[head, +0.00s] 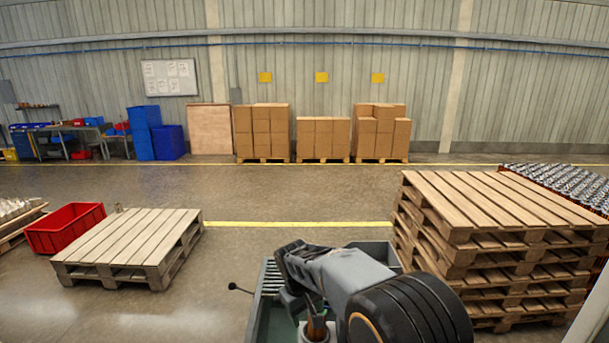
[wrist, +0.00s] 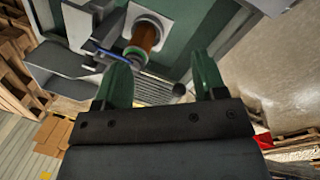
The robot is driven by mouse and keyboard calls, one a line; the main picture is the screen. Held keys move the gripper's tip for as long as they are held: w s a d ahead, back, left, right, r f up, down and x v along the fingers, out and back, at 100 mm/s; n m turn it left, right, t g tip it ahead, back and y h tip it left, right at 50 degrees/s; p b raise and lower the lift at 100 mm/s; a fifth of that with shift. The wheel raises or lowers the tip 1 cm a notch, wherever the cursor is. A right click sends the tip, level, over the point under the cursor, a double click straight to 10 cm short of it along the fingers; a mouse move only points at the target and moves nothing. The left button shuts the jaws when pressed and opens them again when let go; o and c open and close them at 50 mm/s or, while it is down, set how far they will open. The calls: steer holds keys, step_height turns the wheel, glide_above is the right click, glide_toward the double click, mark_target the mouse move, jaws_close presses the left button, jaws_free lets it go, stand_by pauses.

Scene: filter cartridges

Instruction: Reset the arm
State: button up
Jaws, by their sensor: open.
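My gripper (wrist: 160,64) shows in the wrist view with its two green fingers spread apart and nothing between their tips. A brown, amber-like cylinder (wrist: 146,38) with a green end stands in a white round holder beyond the fingers, nearer the left one and apart from them as far as I can see. In the head view, what looks like the same brown cylinder (head: 316,326) sits in a pale cup at the bottom, partly hidden by my arm. My arm is bent over a green-walled tray (head: 254,318). The fingers are not clear in the head view.
A tall pallet stack (head: 480,235) stands close on the right, with a crate of metallic parts (head: 560,183) behind it. A low pallet (head: 125,245) and a red bin (head: 65,228) are on the left. Open floor (head: 300,200) lies ahead, before boxes (head: 323,138) along the wall.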

steer(key=s+d+r+m+t+y+b, duration=0.1)
steer(key=s+d+r+m+t, duration=0.1)
steer(key=s+d, duration=0.6)
steer(key=s+d+r+m+t+b, duration=0.1)
steer(key=s+d+r+m, duration=0.3)
steer(key=s+d, duration=0.4)
steer(key=shift+s+d+r+m+t+y, duration=0.15)
steer(key=shift+s+r+m+t+y, duration=0.35)
steer(key=shift+s, duration=1.35)
